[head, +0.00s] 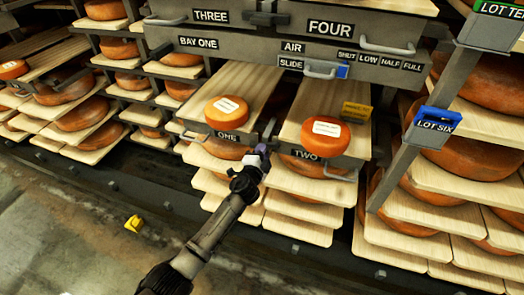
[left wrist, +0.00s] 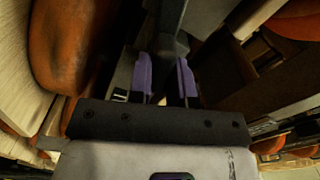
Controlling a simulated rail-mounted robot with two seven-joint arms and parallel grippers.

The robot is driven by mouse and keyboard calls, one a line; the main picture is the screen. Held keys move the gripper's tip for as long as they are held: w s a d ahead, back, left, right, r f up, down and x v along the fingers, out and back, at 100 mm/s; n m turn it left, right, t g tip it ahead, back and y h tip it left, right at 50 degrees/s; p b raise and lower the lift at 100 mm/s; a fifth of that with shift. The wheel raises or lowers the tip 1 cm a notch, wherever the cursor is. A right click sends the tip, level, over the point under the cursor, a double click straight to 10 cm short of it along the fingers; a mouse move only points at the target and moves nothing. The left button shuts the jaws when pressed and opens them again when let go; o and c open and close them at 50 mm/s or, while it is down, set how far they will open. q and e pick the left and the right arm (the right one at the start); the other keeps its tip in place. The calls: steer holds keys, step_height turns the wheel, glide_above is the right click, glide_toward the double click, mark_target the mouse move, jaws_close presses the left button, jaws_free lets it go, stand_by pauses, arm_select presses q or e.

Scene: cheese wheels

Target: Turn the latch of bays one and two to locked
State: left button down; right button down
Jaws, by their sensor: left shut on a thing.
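Bays one and two show in the head view as two wooden slide-out boards with fronts labelled ONE (head: 227,138) and TWO (head: 306,155). Each carries an orange cheese wheel with a white label. A dark latch (head: 268,131) stands between the two fronts, partly hidden by my gripper. My left gripper (head: 262,152), with purple fingertips, is at this latch. In the left wrist view, the purple fingers (left wrist: 164,78) are shut on a dark grey bar, the latch handle (left wrist: 173,46). I cannot tell which way the latch is turned. My right gripper is not in view.
Above are drawers labelled THREE (head: 210,16) and FOUR (head: 330,27), with a similar dark fitting (head: 266,14) between them. A yellow tag (head: 356,111) is by bay two. A yellow object (head: 134,223) lies on the floor. Cheese shelves stand on both sides.

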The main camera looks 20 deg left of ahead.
arm_select(q)
steer(key=m, duration=0.2)
steer(key=shift+m, duration=0.4)
steer(key=shift+f+m, duration=0.1)
steer(key=shift+m, duration=0.5)
steer(key=c, duration=1)
jaws_free()
steer(key=shift+c, duration=0.2)
steer(key=shift+s+p, duration=0.1)
steer(key=shift+p, duration=0.25)
